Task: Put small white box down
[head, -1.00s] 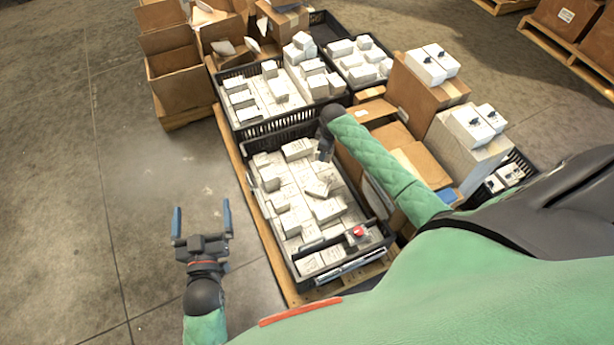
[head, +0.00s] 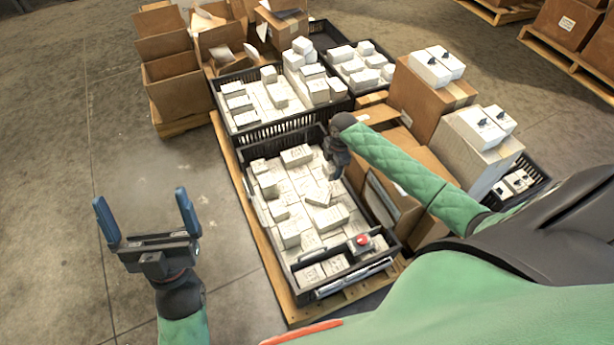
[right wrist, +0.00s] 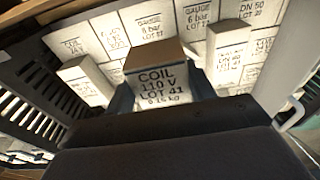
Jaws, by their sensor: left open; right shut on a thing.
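The small white box (right wrist: 162,88), printed "COIL 110 V LOT 41" with a brown upper face, is between the fingers of my right gripper (right wrist: 160,98). In the head view my right gripper (head: 332,172) is over the far right part of the near black crate (head: 262,222); the held box is hard to tell from the boxes below. Whether it touches them I cannot tell. The crate holds several white boxes (head: 291,231), some lying on top of others. My left gripper (head: 148,220) is open and empty over the floor left of the pallet.
More black crates of white boxes (head: 240,103) stand behind. Cardboard boxes (head: 425,95) stand close to the right of my right arm. A red button (head: 362,240) sits at the crate's near right corner. The floor at left is clear.

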